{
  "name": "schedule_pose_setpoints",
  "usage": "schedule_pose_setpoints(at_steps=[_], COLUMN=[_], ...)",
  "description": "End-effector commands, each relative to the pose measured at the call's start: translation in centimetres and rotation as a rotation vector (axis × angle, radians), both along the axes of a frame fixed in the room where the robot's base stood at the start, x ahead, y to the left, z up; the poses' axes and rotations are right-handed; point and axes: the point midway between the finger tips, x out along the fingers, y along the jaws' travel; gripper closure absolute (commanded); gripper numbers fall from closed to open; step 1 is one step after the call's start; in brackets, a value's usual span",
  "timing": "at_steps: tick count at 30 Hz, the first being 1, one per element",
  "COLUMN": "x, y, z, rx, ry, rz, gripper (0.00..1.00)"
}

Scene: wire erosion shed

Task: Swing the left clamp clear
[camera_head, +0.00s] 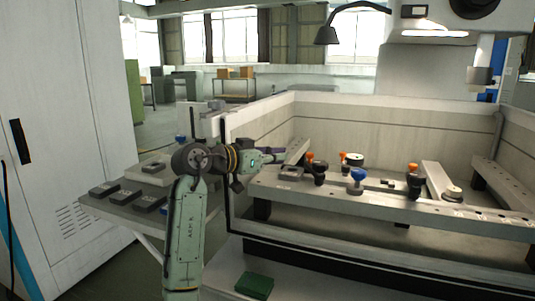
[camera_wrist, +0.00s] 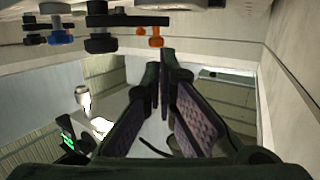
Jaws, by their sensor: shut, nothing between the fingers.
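The left clamp seems to be the one with a black knob (camera_head: 320,177) near the left end of the front rail (camera_head: 300,197). An orange knob (camera_head: 310,157) stands just behind it. In the wrist view, a dark clamp (camera_wrist: 101,30) and orange knobs (camera_wrist: 156,38) hang at the top, and I cannot tell which clamp it is. My gripper (camera_head: 284,154) reaches over the tank's left wall, left of the knobs and apart from them. In the wrist view its fingers (camera_wrist: 164,58) meet at the tips with nothing between them.
A blue knob (camera_head: 357,180) and another dark knob (camera_head: 413,185) stand farther right on the rail. The tank wall (camera_head: 390,120) encloses the work area. A side table (camera_head: 125,212) with dark blocks stands left. A green block (camera_head: 254,285) lies in front.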

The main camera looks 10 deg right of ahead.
Motion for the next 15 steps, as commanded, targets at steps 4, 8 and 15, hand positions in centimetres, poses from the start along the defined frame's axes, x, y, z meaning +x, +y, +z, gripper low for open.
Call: schedule_pose_setpoints(at_steps=[4, 8, 15], x=[1.4, 2.2, 3.1], y=[-2.9, -4.9, -6.7], z=[-0.3, -0.7, -1.2], rx=[0.001, 0.001, 0.000], ry=[0.004, 0.004, 0.001], rz=[0.000, 0.000, 0.001], gripper=[1.00, 1.00, 1.00])
